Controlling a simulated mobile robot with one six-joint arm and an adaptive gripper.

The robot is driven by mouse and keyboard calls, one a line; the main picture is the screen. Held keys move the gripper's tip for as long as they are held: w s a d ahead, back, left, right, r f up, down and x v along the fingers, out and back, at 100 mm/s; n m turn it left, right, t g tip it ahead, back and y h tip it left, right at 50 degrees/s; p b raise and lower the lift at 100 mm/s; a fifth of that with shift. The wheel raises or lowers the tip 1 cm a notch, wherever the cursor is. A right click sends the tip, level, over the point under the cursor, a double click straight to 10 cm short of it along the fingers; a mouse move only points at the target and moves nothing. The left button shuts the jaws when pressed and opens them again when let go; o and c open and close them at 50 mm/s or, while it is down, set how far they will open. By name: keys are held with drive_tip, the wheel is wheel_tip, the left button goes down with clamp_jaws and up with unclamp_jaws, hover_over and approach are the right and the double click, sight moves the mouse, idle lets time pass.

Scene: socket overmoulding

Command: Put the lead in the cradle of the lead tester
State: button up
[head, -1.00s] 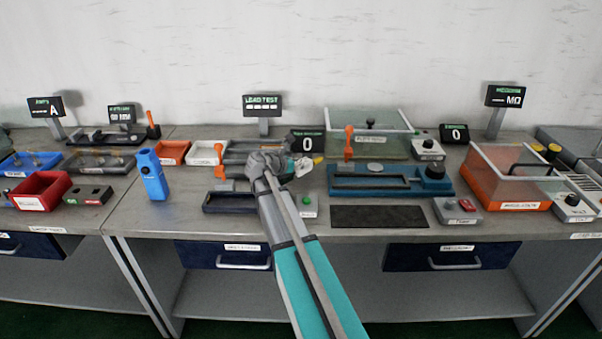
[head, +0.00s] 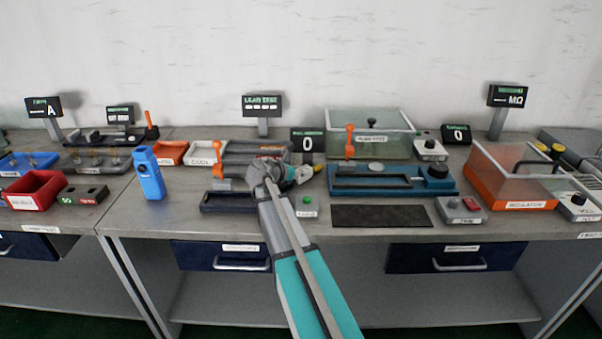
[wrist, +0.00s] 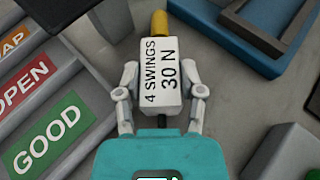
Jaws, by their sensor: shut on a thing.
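My gripper (wrist: 160,112) is shut on a white block (wrist: 161,88) marked "4 SWINGS 30 N", with a yellow end (wrist: 159,23) pointing away from me. I take the block to be part of the lead; no cable shows clearly. In the head view my gripper (head: 298,178) is over the bench, in front of the small counter. The lead tester (head: 236,148) is a grey unit behind and left of my gripper, below the LEAD TEST display (head: 262,103). My arm partly hides it, and I cannot make out its cradle.
A label panel reading GOOD and OPEN (wrist: 45,132) lies left of the held block in the wrist view. A dark mat (head: 380,216) lies front right.

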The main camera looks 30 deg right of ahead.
drive_tip(key=shift+f, duration=0.1)
drive_tip(key=o, duration=1.2)
drive_tip(key=shift+r, duration=0.2)
drive_tip(key=p+v, duration=0.4)
drive_tip(key=v, duration=0.6)
drive_tip(key=shift+a+r, duration=0.1)
drive_tip(key=shift+a, duration=0.05)
drive_tip(key=shift+p+v, duration=0.3)
drive_tip(key=shift+v, duration=0.5)
